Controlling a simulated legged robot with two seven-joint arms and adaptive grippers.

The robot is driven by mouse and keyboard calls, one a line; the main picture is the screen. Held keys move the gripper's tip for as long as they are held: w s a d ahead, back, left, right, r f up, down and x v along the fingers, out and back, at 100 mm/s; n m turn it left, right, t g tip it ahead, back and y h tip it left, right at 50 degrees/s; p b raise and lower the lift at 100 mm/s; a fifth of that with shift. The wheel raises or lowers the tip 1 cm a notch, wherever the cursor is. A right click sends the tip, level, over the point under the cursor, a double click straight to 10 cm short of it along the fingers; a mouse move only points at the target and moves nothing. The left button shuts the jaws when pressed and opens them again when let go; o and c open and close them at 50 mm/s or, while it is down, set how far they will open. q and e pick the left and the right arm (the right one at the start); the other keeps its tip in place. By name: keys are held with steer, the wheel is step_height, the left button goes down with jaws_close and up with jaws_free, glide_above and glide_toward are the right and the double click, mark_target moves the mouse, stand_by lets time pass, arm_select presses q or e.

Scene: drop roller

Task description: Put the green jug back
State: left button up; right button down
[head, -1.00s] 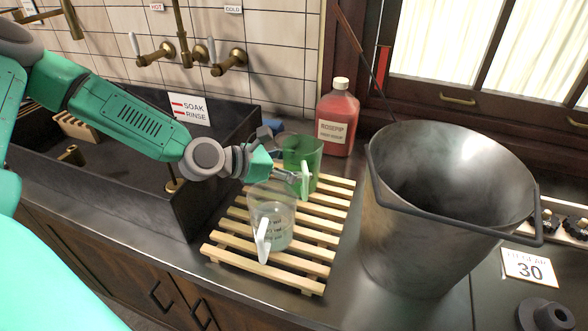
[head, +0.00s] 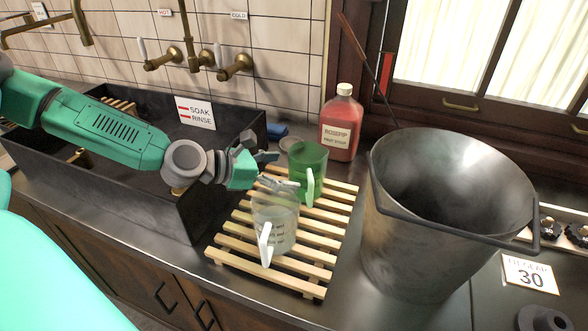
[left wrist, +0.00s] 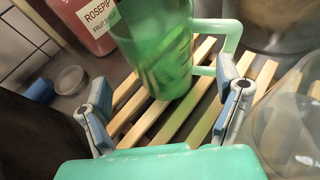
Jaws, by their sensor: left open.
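The green jug (head: 309,168) stands upright on the far part of the wooden slatted rack (head: 240,252), its pale handle toward the front. A clear jug (head: 275,218) with markings and a white handle stands on the rack in front of it. My left gripper (head: 275,170) is open and empty, just left of the green jug and apart from it. In the left wrist view the green jug (left wrist: 158,55) stands beyond the open fingers (left wrist: 165,105), its handle near the right finger. The clear jug (left wrist: 290,115) is at the right edge there. My right gripper is not in view.
A large metal bucket (head: 400,240) stands right of the rack. A red rosehip bottle (head: 341,125) is behind the green jug. The dark sink (head: 215,205) lies left, with a soak/rinse sign (head: 195,112). A blue item (head: 277,131) lies behind the rack.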

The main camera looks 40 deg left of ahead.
arm_select(q)
steer(key=shift+s+a+r+p, duration=0.45)
steer(key=shift+s+r+p, duration=0.1)
steer(key=shift+s+r, duration=0.15)
steer(key=shift+s+a+f, duration=0.1)
steer(key=shift+s+a, duration=0.1)
steer(key=shift+s, duration=0.2)
